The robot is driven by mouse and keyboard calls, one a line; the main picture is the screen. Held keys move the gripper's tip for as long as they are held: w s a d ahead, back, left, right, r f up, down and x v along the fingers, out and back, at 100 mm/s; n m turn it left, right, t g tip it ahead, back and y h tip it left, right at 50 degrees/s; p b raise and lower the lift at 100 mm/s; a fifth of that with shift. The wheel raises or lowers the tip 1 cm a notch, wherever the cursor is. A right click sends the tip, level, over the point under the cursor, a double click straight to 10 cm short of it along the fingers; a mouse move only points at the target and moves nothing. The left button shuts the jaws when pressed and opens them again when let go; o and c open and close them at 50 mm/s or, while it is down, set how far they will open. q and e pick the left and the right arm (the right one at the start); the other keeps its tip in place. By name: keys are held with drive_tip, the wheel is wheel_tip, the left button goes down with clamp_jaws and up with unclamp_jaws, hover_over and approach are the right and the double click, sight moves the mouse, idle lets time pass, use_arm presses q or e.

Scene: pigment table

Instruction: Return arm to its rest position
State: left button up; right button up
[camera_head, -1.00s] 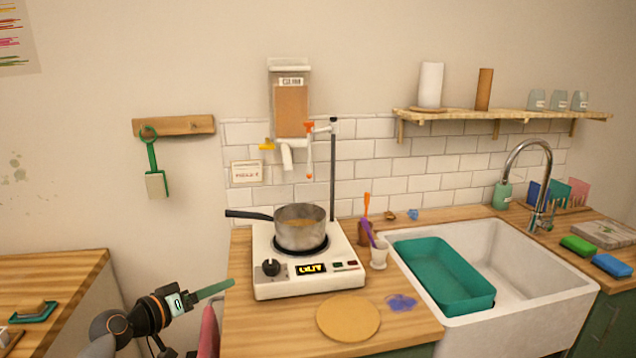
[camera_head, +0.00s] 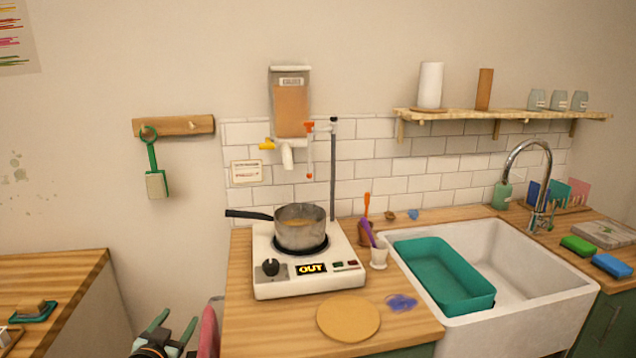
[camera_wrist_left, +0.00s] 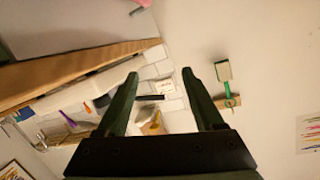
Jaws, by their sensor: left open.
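My left gripper (camera_head: 174,328) is low in the head view, in the gap between the left table and the hotplate counter. Its two green fingers stand apart with nothing between them. In the left wrist view the same gripper (camera_wrist_left: 160,82) shows open and empty, with the wall and counter beyond it. It touches nothing that I can see. My right gripper does not show in either view.
A pot (camera_head: 300,228) stands on a white hotplate (camera_head: 310,280) on the wooden counter (camera_head: 262,330). A green tool (camera_head: 155,180) hangs from a wall rail. A pink cloth (camera_head: 208,330) hangs close right of my left gripper. A sink (camera_head: 530,285) holds a teal tub (camera_head: 445,275).

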use_arm(q)
drive_tip(key=s+d+f+g+h, duration=0.15)
drive_tip(key=s+d+f, duration=0.25)
drive_tip(key=s+f, duration=0.4)
drive_tip(key=s+d+f+g, duration=0.2)
drive_tip(key=s+d+f, duration=0.2)
drive_tip(key=s+f, duration=0.45)
drive_tip(key=s+d+f+g, duration=0.1)
drive_tip(key=s+d+f, duration=0.1)
drive_tip(key=s, duration=0.7)
drive_tip(key=s+d+f+g+h, duration=0.1)
drive_tip(key=s+d+f, duration=0.2)
drive_tip(key=s, duration=0.6)
drive_tip(key=shift+s+d+n+g, duration=0.35)
drive_tip(key=shift+s+d+n, duration=0.05)
drive_tip(key=shift+d, duration=0.15)
